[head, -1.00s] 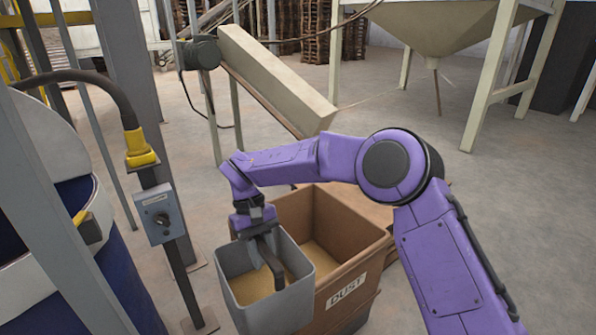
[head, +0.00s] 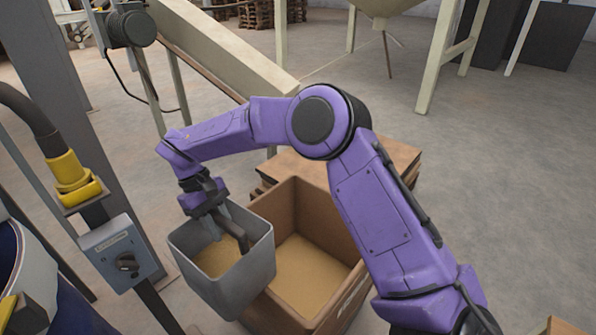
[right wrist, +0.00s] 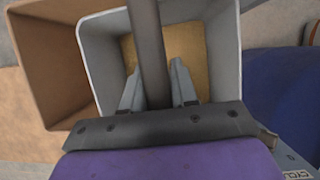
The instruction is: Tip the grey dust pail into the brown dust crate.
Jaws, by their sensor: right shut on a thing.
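The grey dust pail (head: 240,278) hangs roughly upright from my right gripper (head: 213,208), with tan dust visible inside it. The gripper is shut on the pail's dark handle bar, which also shows between the fingers in the right wrist view (right wrist: 155,85). The brown dust crate (head: 325,218) stands on the floor just right of the pail, open at the top, with tan dust inside. The pail overlaps the crate's left side in the head view, and its wall hides part of the crate. The right wrist view shows the crate (right wrist: 45,65) beside the pail. My left gripper is out of view.
A grey switch box (head: 120,252) on a post stands close left of the pail, with a blue drum (head: 60,305) beyond it. A cardboard-coloured stack (head: 300,170) lies behind the crate. A beige chute (head: 220,50) slopes down behind my arm. Open floor lies to the right.

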